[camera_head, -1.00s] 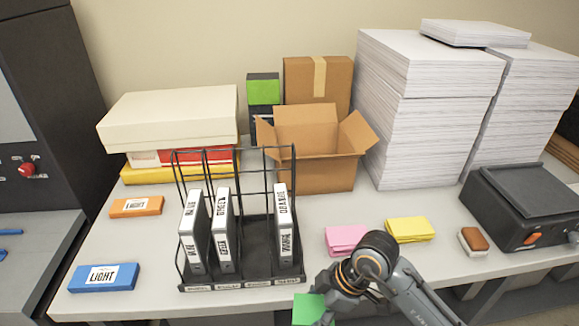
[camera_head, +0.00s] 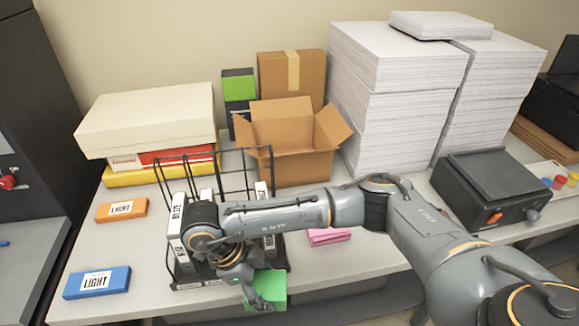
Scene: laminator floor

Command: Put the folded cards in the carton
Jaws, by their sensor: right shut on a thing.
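My right gripper (camera_head: 252,299) is shut on a green folded card (camera_head: 270,289). It holds the card in front of the wire rack, near the table's front edge. The open carton (camera_head: 293,164) stands at the back middle with its flaps spread; its inside bottom is not visible. A pink folded card (camera_head: 329,236) lies on the table, partly covered by my right arm. The yellow card seen earlier is hidden behind my arm. My left gripper is not in view.
My right arm crosses before the wire rack (camera_head: 213,158) with its binders. Blue (camera_head: 97,282) and orange (camera_head: 122,210) boxes lie left. Tall paper stacks (camera_head: 395,100) stand right of the carton, a black device (camera_head: 484,190) further right. A closed box (camera_head: 292,78) stands behind.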

